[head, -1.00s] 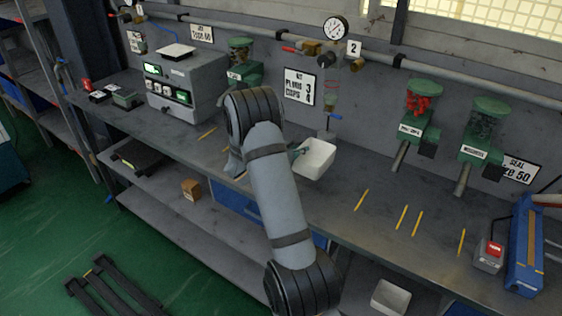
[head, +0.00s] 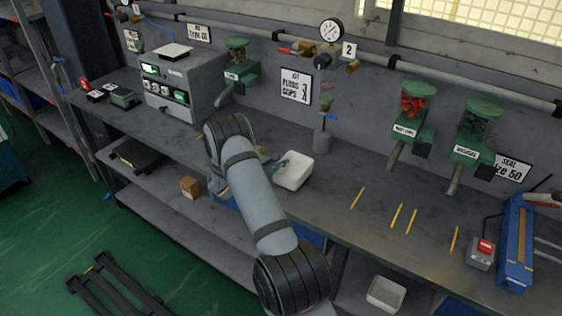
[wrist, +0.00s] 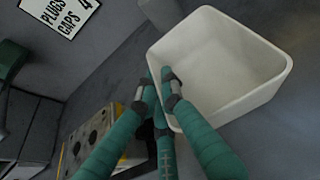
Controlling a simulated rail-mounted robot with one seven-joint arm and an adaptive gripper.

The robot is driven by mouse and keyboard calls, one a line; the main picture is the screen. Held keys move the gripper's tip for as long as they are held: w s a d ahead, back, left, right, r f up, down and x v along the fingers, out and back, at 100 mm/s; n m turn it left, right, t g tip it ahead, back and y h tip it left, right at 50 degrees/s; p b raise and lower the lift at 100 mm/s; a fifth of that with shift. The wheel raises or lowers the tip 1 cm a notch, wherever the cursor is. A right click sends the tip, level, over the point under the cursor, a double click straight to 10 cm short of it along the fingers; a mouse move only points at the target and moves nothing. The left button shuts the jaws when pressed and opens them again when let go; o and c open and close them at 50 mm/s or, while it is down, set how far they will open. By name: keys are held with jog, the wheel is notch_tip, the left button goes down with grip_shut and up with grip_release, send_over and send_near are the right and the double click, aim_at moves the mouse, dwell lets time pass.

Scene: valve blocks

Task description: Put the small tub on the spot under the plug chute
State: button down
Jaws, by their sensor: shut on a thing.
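The small white tub (head: 293,171) is over the bench's middle, near the front edge. My gripper (head: 280,163) is shut on its left wall. In the wrist view, the teal fingers (wrist: 161,84) pinch the near rim of the tub (wrist: 225,62), which looks empty. Whether the tub touches the bench is unclear. A green hopper (head: 237,70) with a slanted grey chute (head: 224,95) stands to the left, behind my arm; its label is too small to read, so I cannot confirm it is the plug chute. My arm hides the bench below the chute.
A grey machine (head: 181,88) stands left of that hopper. A pillar with a gauge (head: 331,30) rises behind the tub. Red-filled (head: 412,103) and dark-filled hoppers (head: 478,125) stand right. A yellowish block with holes (wrist: 90,140) is near my fingers. Bench with yellow marks (head: 397,215) is clear.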

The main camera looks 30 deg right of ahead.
jog(key=c, duration=2.4)
grip_release()
jog(key=shift+f, duration=0.2)
jog(key=o, duration=0.4)
jog(key=shift+o, duration=0.4)
jog(key=shift+r, duration=0.1)
jog(key=shift+r, duration=0.2)
jog(key=b+v, duration=0.2)
jog(key=v, duration=1)
